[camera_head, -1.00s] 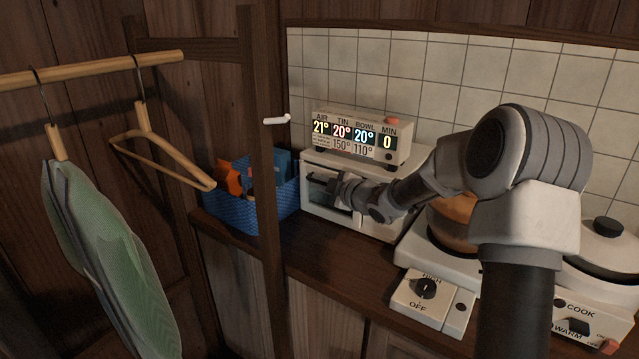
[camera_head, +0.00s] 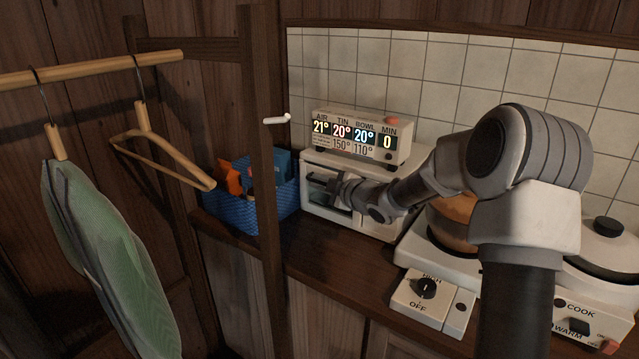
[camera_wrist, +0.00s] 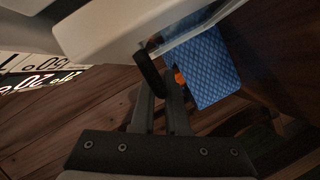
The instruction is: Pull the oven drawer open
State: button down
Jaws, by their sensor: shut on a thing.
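The white oven (camera_head: 375,222) stands on the dark wooden counter, with a dark glass front on its left part. My gripper (camera_head: 339,187) is at that front, with my wrist reaching in from the right. In the wrist view, my gripper's fingers (camera_wrist: 163,98) are close together at a dark handle bar (camera_wrist: 149,72) in front of the oven's pale front (camera_wrist: 120,30) and glass. The gripper is shut on the handle. In the head view my gripper partly covers the handle and front, and I cannot tell how far the drawer is out.
A blue basket (camera_head: 236,212) with orange and blue things stands just left of the oven. A display box (camera_head: 350,160) sits on the oven. A wooden post (camera_head: 265,250) rises in front. A hot plate with a knob box (camera_head: 420,306) and a lidded cooker (camera_head: 606,250) are right.

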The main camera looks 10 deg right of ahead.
jog(key=s+a+b, duration=0.6)
jog(key=s+a, duration=0.2)
jog(key=shift+s+a, duration=0.15)
jog(key=c, duration=1.2)
grip_release()
jog(key=p+v, duration=0.4)
jog(key=v, duration=1.3)
jog(key=shift+s+p, duration=0.2)
jog(key=shift+p, duration=0.15)
